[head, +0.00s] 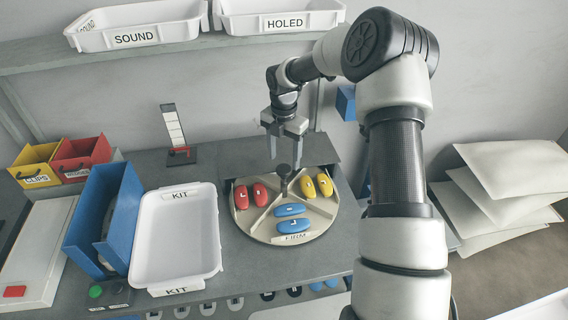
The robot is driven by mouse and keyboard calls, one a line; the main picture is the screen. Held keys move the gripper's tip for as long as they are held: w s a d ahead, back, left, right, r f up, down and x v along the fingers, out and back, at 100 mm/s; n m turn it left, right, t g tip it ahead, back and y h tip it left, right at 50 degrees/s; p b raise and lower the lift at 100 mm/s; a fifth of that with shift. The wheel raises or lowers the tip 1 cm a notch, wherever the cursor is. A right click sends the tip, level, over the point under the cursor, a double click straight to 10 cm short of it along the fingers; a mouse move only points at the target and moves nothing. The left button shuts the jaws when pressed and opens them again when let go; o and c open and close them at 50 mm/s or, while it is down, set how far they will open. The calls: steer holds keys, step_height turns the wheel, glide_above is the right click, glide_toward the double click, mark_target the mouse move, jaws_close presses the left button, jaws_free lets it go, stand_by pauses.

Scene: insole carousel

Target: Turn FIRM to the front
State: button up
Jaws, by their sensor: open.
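The round carousel (256,230) sits on the grey bench and is split by raised dividers. Its FIRM label (295,238) is on the rim on the near side, at the front. Behind that label lie blue insoles (291,210). Red insoles (242,197) lie in the left compartment and yellow insoles (308,187) in the right one. A dark knob (284,171) stands at the carousel's centre. My gripper (286,160) points down, open and empty, above or just behind the knob; I cannot tell whether it touches it.
A white KIT tray (149,232) and a blue bin (122,222) stand to the left. Yellow (35,160) and red (78,155) bins are further back. SOUND (134,38) and HOLED (286,22) trays sit on the shelf. White sheets (500,185) are stacked at right.

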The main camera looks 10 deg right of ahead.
step_height(320, 180, up, 14)
steer(key=shift+f, duration=0.15)
stand_by(0.3)
